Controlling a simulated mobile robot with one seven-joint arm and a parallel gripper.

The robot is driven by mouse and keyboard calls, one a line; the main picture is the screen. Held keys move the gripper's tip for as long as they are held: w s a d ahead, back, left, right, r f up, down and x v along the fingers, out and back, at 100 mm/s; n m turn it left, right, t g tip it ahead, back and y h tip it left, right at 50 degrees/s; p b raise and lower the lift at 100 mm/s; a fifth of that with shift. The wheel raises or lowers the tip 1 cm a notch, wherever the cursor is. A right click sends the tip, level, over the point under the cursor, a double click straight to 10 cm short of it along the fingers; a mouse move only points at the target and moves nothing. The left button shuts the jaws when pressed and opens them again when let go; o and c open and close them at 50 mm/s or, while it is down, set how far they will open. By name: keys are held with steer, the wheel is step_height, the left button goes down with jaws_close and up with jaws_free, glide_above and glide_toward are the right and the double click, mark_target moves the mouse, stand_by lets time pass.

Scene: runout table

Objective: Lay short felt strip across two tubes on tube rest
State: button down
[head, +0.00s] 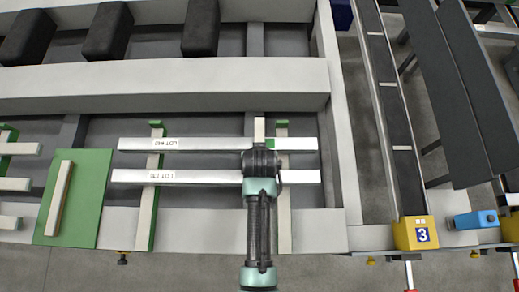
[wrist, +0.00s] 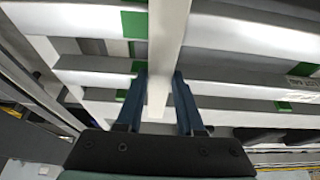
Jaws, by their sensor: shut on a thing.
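Two pale grey tubes lie side by side across the tube rest: the far tube (head: 200,144) and the near tube (head: 205,177), each with a printed label. The rest's green-ended supports (head: 152,205) run beneath them. My gripper (head: 260,158) is above the tubes, right of their middle. It is shut on a pale felt strip (wrist: 167,35), which runs between the blue fingers in the wrist view. The strip's far end (head: 259,127) shows beyond the far tube in the head view, so it runs crosswise to the tubes. My wrist hides the rest; contact with the tubes cannot be told.
A green mat (head: 85,228) at left holds another pale strip (head: 59,198). Several dark blocks (head: 108,32) stand behind a grey beam (head: 180,80). A yellow block marked 3 (head: 414,232) and a blue part (head: 475,220) are at right.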

steer(key=shift+f, duration=0.3)
steer(key=shift+c, duration=2.2)
jaws_free()
steer(key=shift+r, duration=0.1)
steer(key=v, duration=1.2)
steer(key=shift+s+r+b, duration=0.2)
steer(key=shift+r+b, duration=0.1)
steer(key=shift+r, duration=0.05)
